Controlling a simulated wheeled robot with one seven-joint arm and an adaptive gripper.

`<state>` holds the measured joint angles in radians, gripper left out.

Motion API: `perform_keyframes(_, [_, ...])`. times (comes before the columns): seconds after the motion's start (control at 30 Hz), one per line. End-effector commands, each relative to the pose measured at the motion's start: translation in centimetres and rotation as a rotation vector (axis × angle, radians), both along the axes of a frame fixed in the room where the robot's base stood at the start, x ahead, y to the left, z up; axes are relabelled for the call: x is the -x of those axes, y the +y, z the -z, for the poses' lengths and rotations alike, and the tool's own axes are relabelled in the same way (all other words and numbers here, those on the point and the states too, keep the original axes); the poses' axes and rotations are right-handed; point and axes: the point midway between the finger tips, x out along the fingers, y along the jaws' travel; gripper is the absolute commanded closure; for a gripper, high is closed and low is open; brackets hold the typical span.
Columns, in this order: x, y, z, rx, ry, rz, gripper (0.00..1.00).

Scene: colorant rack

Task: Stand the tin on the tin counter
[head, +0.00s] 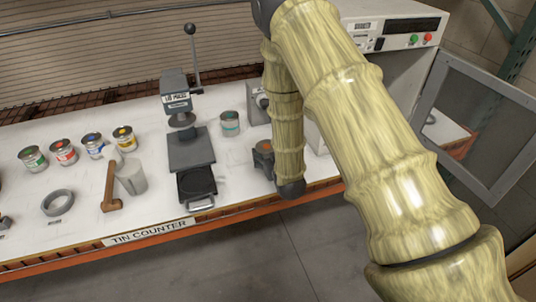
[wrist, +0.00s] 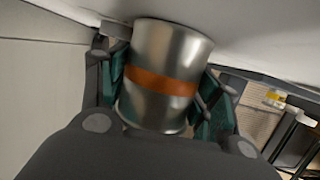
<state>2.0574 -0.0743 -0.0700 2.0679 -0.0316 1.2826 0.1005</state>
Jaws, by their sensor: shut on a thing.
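The tin (wrist: 165,55) is bare metal with an orange-brown band. It shows in the wrist view, held between the teal-padded fingers of my gripper (wrist: 160,88), which is shut on it. A pale surface lies close by the tin's far end; I cannot tell whether they touch. In the head view my gripper and the held tin do not show; my arm crosses the right half. The tin counter (head: 85,212) is the long white-topped bench with a TIN COUNTER label on its orange front edge.
A white machine (head: 395,28) with an open door (head: 470,125) is at right.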

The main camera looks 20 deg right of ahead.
Motion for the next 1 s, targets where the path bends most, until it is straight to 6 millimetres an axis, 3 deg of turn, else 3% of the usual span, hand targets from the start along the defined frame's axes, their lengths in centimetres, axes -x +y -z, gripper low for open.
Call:
perform_keyframes(0.57, [0.3, 0.1, 1.7, -0.003, 0.012, 0.000, 1.00])
perform_keyframes(0.6, [0.4, 0.1, 1.8, -0.003, 0.013, -0.001, 0.31])
perform_keyframes(0.7, [0.4, 0.2, 1.9, -0.004, 0.015, -0.001, 0.15])
perform_keyframes(1.0, [0.5, 0.3, 2.0, -0.005, 0.018, -0.001, 0.15])
